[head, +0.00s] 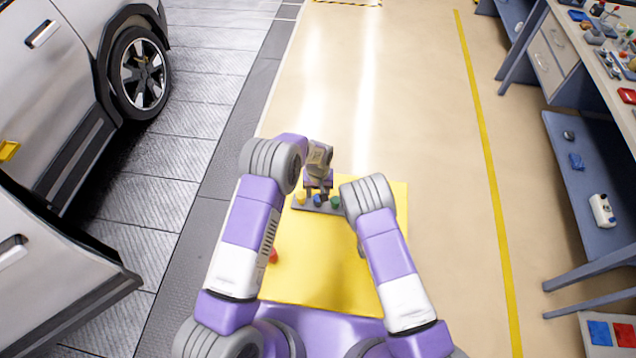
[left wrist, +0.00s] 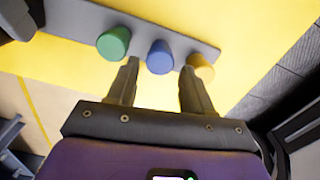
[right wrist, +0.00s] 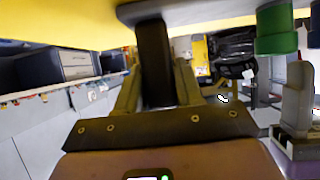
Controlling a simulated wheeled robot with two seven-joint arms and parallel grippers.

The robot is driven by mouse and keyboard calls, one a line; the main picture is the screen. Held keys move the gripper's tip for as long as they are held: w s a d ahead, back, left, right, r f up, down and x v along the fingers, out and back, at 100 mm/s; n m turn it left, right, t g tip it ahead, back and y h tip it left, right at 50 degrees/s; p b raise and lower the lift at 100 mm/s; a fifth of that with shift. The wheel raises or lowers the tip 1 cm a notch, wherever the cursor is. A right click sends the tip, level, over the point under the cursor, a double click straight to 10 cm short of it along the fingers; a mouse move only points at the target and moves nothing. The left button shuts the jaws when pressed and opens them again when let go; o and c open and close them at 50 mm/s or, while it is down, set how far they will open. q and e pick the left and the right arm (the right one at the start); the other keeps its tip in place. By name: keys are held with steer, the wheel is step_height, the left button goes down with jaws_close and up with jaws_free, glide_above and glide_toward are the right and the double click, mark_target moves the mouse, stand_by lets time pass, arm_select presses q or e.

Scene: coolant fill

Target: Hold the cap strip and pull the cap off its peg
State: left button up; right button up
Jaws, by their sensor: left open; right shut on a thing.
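The grey cap strip (head: 329,211) lies near the far edge of the yellow tabletop. It carries a yellow cap (head: 301,198), a blue cap (head: 318,200) and a green cap (head: 335,201) in a row. My left gripper (left wrist: 160,68) is open at the strip. In the left wrist view its fingertips stand either side of the blue cap (left wrist: 159,57); whether they touch it I cannot tell. My right gripper (right wrist: 157,72) is shut on a dark upright grip (right wrist: 154,50) at the green-cap end of the strip. My right arm hides that end in the head view.
The yellow tabletop (head: 315,270) is mostly bare between my arms. A red object (head: 273,255) sits at its left side, partly hidden by my left arm. A silver car (head: 60,75) stands at left. A cluttered workbench (head: 590,60) stands at right.

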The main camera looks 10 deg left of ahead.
arm_select(q)
steer(key=shift+f, duration=1.35)
steer(key=shift+c, duration=0.3)
steer(key=c, duration=0.7)
steer(key=o, duration=0.4)
steer(key=shift+c, duration=1.4)
steer(key=shift+r, duration=0.4)
steer(key=shift+r, duration=2.45)
